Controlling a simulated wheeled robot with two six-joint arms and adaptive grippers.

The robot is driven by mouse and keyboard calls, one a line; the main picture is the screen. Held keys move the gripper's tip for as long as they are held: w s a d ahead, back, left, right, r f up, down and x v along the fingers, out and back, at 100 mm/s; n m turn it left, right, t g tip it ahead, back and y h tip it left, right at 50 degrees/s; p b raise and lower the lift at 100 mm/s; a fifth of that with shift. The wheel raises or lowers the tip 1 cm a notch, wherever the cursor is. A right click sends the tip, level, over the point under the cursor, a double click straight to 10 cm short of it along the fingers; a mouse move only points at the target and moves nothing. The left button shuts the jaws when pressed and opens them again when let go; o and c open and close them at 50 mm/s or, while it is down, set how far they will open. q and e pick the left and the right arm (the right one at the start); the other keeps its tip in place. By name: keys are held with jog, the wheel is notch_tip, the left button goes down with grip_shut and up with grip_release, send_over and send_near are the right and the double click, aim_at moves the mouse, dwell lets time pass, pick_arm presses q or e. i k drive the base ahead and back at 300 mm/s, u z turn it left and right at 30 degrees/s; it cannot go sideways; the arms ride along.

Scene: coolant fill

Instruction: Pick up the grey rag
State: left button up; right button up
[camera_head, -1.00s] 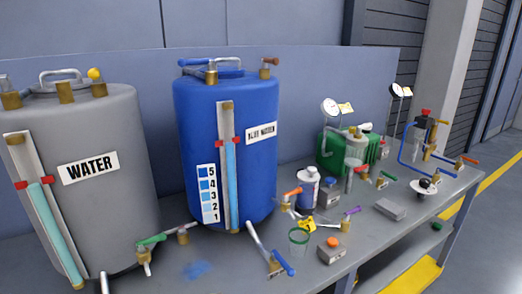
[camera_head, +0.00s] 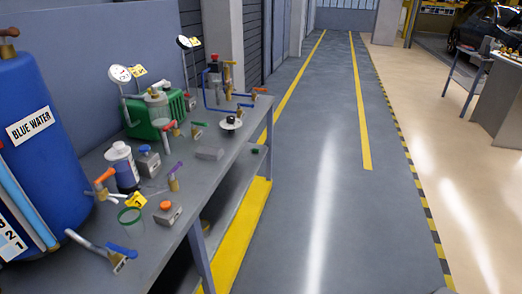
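A flat grey piece (camera_head: 210,152) lies on the right part of the workbench, near its front edge. It looks like the grey rag, folded, but it is too small to be sure of its material. It lies left of a white round dish with a dark knob (camera_head: 231,122) and right of a small grey box (camera_head: 148,161). Nothing covers it. Neither of my grippers shows in the view.
The grey workbench (camera_head: 170,236) holds a blue water tank (camera_head: 36,110), a green machine (camera_head: 146,130), a white bottle (camera_head: 122,165), a green-rimmed cup (camera_head: 130,221) and several valves. Open grey floor (camera_head: 320,190) lies right of it. A car and another table stand far right.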

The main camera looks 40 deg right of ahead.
aim_at(213, 152)
jog(key=z, duration=2.05)
jog(key=i, duration=3.85)
jog(key=z, duration=0.05)
